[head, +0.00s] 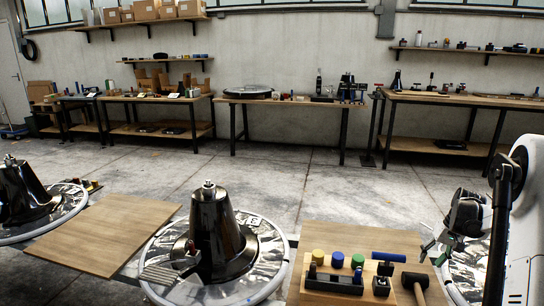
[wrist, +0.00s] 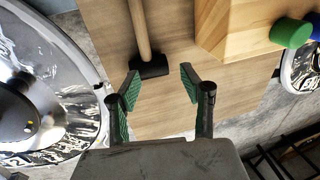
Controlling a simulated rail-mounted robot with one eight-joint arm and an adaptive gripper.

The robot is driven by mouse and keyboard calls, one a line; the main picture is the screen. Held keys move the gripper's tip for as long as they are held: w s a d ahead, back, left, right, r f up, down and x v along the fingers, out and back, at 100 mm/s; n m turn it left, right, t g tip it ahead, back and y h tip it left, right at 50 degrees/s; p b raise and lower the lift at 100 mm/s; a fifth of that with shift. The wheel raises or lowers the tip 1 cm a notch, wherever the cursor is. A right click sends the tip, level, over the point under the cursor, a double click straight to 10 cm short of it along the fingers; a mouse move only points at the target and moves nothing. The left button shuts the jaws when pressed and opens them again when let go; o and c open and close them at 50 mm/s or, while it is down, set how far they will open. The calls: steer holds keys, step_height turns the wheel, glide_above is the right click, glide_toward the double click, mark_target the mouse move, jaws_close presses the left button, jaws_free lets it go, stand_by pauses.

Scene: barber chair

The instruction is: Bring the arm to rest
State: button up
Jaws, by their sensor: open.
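My gripper (head: 434,253) is at the right of the head view, beside the right edge of the near right wooden table (head: 350,236). In the wrist view my gripper (wrist: 159,82) is open, its green-padded fingers apart with nothing held between them. A mallet with a dark head (wrist: 150,67) and wooden handle shows just beyond the fingertips, over the tabletop. The mallet (head: 416,280) also shows at the table's right side in the head view. Whether the fingers touch it cannot be told, but they look apart from it.
A wooden block (head: 345,278) with yellow, green and blue pieces stands on the near table. A round base with a dark cone (head: 212,235) stands left of it, beside another wooden top (head: 105,232). Workbenches line the back wall; the floor (head: 290,185) between is clear.

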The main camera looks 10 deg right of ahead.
steer(key=s+a+r+n+t+h, duration=0.1)
steer(key=s+a+r, duration=0.3)
steer(key=a+r, duration=0.75)
steer(key=s+a+r+t+h, duration=0.1)
steer(key=s+a+r, duration=0.3)
steer(key=a+r, duration=0.75)
steer(key=s+a+f+n+t, duration=0.2)
steer(key=s+a+t, duration=0.2)
steer(key=s+a, duration=1.55)
step_height(320, 180, up, 18)
steer(key=d+p, duration=0.1)
steer(key=p, duration=1.6)
steer(key=shift+s+d+r+p, duration=0.2)
steer(key=shift+s+d+p, duration=0.1)
steer(key=shift+s+p, duration=0.15)
steer(key=shift+f, duration=0.1)
